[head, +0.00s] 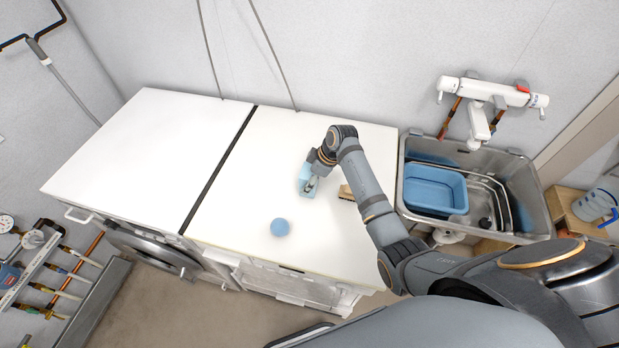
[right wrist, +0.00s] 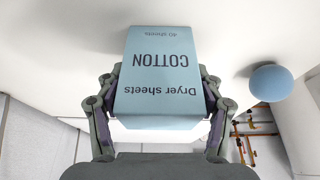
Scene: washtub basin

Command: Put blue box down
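The blue box (head: 304,174) is a light-blue carton over the white top of the right-hand machine (head: 250,190). In the right wrist view the blue box (right wrist: 160,75) fills the middle and reads "COTTON" and "Dryer sheets", upside down. My right gripper (head: 309,184) has its fingers on both sides of the box and is shut on it. I cannot tell whether the box's underside touches the white top. My left gripper is not in view.
A blue ball (head: 280,227) sits on the white top, nearer the front edge. A small brown object (head: 346,192) lies right of the box, partly behind my arm. A metal sink (head: 532,205) holding a blue basin (head: 435,189) stands right. The left white top (head: 140,150) is clear.

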